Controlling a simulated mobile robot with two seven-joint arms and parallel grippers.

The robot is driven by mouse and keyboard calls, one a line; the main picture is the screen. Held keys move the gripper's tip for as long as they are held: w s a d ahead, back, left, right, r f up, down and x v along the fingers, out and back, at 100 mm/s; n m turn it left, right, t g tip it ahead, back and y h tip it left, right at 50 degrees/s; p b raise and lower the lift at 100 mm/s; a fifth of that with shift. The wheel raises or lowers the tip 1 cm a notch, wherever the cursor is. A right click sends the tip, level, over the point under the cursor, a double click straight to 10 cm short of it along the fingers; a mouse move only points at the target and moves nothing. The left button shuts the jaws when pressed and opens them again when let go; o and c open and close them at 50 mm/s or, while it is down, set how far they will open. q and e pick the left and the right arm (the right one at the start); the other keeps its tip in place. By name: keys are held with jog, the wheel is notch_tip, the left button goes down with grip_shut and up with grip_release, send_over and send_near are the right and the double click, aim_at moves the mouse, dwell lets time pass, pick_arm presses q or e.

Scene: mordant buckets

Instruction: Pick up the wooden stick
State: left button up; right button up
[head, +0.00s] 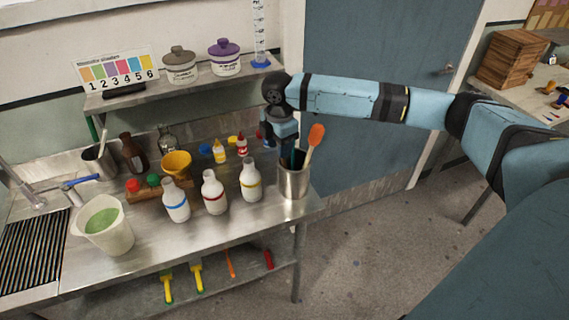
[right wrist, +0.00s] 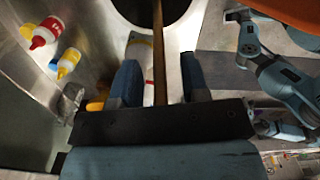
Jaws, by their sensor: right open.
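My right gripper (head: 291,156) points down over the metal canister (head: 294,184) near the table's right end. In the right wrist view the gripper (right wrist: 162,82) is open, with one dark finger on each side of a thin wooden stick (right wrist: 159,55). The stick runs up between the fingers, and they look apart from it. The dark mouth of the canister shows at the top of that view. In the head view the gripper hides the stick. A spatula with an orange head (head: 316,135) leans to the right in the same canister. My left gripper is not in view.
White bottles with blue (head: 176,201), red (head: 214,193) and yellow (head: 251,181) bands stand left of the canister. A shelf (head: 190,88) rises at the back. The floor right of the table is clear.

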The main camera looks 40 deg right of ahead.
jog(key=shift+f, duration=0.2)
grip_shut()
jog(key=shift+r, duration=0.15)
notch_tip(320, 180, up, 20)
jog(key=b, duration=0.2)
dwell(0.4)
jog(key=shift+p, duration=0.85)
